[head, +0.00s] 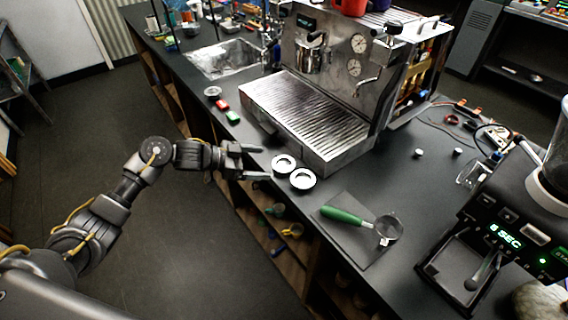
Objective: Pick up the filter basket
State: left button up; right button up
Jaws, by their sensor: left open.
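Two small round metal cups with pale rims lie side by side on the dark counter, in front of the espresso machine: one at the back left (284,164) and one at the front right (302,179). They look like filter baskets, but I cannot tell which one the task means. My left gripper (260,162) is open and empty, just left of the back-left cup at the counter's edge. Its fingers point right towards that cup, and a gap seems to remain. A portafilter with a green handle (343,214) lies on a dark mat (352,243). My right gripper is out of view.
The espresso machine (318,120) with its ribbed drip tray stands behind the cups. A grinder (510,225) stands at the right. A small round metal piece (213,91), a red block (222,104) and a green block (233,117) lie farther back along the edge. Open shelves are below.

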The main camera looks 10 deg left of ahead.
aim_at(291, 165)
pick_arm(q)
jog(key=p+x, duration=0.2)
jog(key=x, duration=0.3)
jog(key=shift+w+f, duration=0.15)
jog(key=shift+w+d+f, duration=0.25)
jog(key=shift+d, duration=0.2)
jog(key=shift+a, duration=0.1)
jog(key=c, duration=0.9)
jog(key=shift+c, duration=0.5)
